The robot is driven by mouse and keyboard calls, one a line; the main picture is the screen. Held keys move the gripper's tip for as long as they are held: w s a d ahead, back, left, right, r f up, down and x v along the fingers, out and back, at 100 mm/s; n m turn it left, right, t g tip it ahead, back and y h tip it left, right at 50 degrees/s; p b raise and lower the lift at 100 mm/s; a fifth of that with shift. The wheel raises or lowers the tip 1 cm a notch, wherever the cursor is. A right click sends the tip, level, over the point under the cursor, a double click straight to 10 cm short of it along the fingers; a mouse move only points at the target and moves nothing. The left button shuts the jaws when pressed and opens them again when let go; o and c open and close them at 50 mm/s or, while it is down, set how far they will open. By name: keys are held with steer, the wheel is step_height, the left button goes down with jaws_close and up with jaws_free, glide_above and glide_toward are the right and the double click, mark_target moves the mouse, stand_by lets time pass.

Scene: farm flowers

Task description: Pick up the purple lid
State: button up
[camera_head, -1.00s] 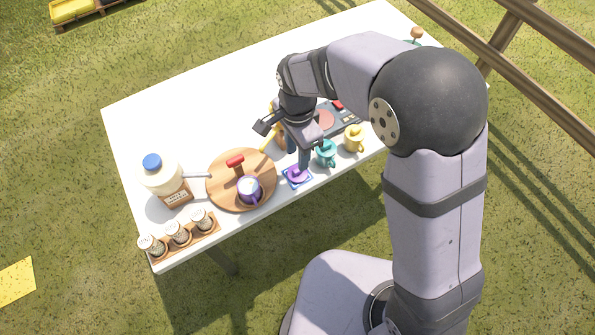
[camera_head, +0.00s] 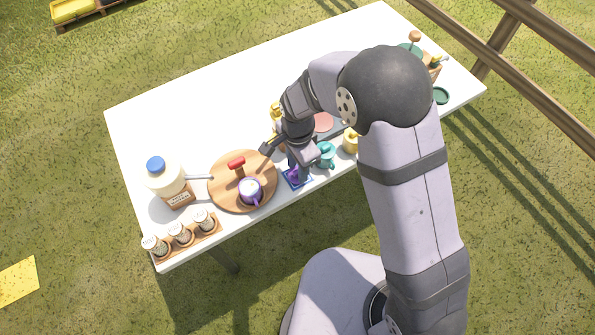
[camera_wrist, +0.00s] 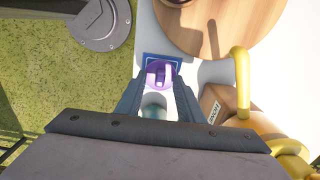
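The purple lid (camera_wrist: 157,73) sits on a small blue square coaster (camera_wrist: 174,59) near the table's front edge. In the head view the lid (camera_head: 294,178) is mostly covered by my gripper (camera_head: 297,176), which points down over the coaster. In the wrist view my gripper (camera_wrist: 158,95) is open, with one finger on each side of the near part of the lid. I cannot tell whether the fingers touch it. A pale, blurred round shape shows between the fingers.
A round wooden board (camera_head: 222,202) with a purple mug (camera_head: 251,191) stands left of the coaster. A teal mug (camera_head: 325,155) and a yellow mug (camera_head: 350,141) stand close on the right. A yellow handled thing (camera_wrist: 242,80) is beside my gripper. The table's back left (camera_head: 180,100) is clear.

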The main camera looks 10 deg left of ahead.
mark_target(297, 171)
steer(key=shift+f, duration=0.3)
jaws_close()
step_height(297, 171, up, 10)
steer(key=b, duration=0.2)
steer(key=s+a+r+n+p, duration=0.5)
steer(key=s+a+p, duration=0.4)
steer(key=p, duration=0.4)
steer(key=shift+s+a, duration=0.25)
steer(key=shift+a, duration=0.25)
